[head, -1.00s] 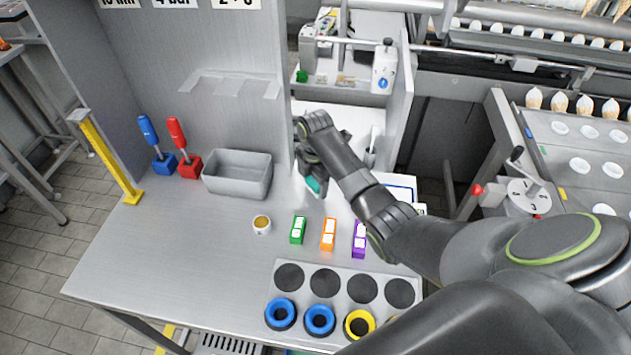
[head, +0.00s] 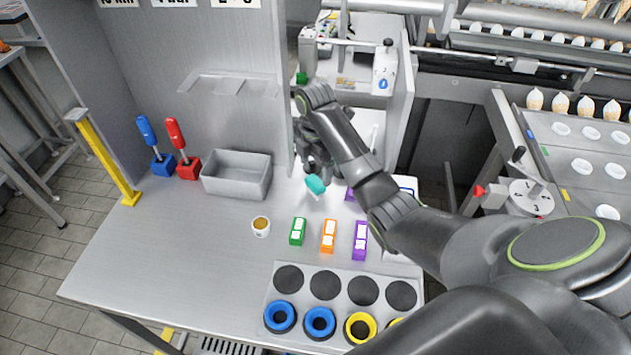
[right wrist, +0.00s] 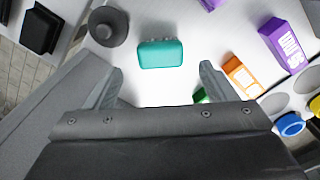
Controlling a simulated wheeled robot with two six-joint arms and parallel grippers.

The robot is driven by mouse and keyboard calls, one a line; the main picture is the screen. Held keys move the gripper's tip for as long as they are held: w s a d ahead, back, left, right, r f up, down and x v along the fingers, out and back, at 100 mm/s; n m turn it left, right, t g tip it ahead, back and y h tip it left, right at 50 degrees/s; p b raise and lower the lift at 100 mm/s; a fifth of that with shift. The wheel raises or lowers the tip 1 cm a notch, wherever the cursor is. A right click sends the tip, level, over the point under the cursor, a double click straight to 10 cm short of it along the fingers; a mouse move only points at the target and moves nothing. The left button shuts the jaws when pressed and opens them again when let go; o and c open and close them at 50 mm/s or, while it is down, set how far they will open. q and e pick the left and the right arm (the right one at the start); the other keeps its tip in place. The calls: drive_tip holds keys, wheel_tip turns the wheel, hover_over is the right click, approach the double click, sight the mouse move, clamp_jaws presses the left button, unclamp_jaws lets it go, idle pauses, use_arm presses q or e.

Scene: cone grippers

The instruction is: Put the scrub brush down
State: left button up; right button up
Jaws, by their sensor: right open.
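The scrub brush, a teal block with rounded corners (head: 315,184), is on the white surface at the back of the bench, just below my right gripper (head: 311,160). In the right wrist view the brush (right wrist: 161,54) lies just beyond the fingertips, centred between them, with a gap on both sides. My right gripper (right wrist: 162,72) is open and holds nothing. In the head view my arm hides part of the gripper and the area behind it. My left gripper is not in view.
Green (head: 298,231), orange (head: 328,236) and purple (head: 360,240) boxes stand in front of the brush. A small cup (head: 261,227) and a grey bin (head: 237,186) are to the left. A round dark-grey object (right wrist: 108,27) is near the brush. The front-left bench is clear.

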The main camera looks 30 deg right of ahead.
sight(315, 181)
wheel_tip(315, 181, up, 4)
drive_tip(key=p, duration=0.2)
drive_tip(key=shift+p, duration=0.4)
drive_tip(key=shift+r+p, duration=0.7)
drive_tip(key=shift+p, duration=0.1)
drive_tip(key=shift+f, duration=0.1)
